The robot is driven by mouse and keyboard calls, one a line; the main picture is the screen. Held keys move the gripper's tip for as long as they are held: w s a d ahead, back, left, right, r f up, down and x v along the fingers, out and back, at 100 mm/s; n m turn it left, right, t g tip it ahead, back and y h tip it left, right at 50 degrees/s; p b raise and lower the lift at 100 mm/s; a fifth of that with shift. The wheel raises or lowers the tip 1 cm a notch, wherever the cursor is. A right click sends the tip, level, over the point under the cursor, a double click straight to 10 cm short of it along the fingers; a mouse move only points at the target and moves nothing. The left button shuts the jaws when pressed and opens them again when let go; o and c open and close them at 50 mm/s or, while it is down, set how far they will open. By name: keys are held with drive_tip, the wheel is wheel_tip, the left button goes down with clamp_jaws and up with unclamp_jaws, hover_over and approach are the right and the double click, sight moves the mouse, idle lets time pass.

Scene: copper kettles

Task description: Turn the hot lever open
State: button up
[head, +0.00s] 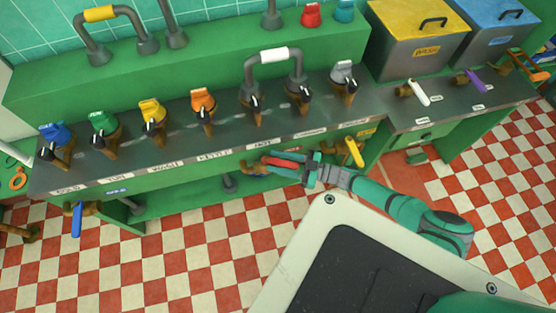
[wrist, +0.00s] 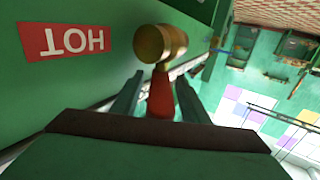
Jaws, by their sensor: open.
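The red hot lever (head: 283,163) sits on a brass valve (head: 250,169) under the front edge of the green counter. In the wrist view the red lever (wrist: 161,95) points from the brass valve (wrist: 153,45) towards my gripper. My gripper (head: 268,163) is open, with one finger on each side of the lever. The wrist view shows the fingers (wrist: 159,84) flanking the lever with a small gap; whether either touches it is unclear. A red sign reading HOT (wrist: 62,38) appears upside down beside the valve.
A blue lever (head: 76,220) hangs at the far left and a yellow lever (head: 354,152) is right of my gripper. White (head: 418,92) and purple (head: 475,80) levers are farther right. Several coloured knobs line the counter (head: 225,150). The checkered floor in front is clear.

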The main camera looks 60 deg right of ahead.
drive_tip(key=v, duration=1)
drive_tip(key=shift+s, duration=0.3)
drive_tip(key=shift+d, duration=0.1)
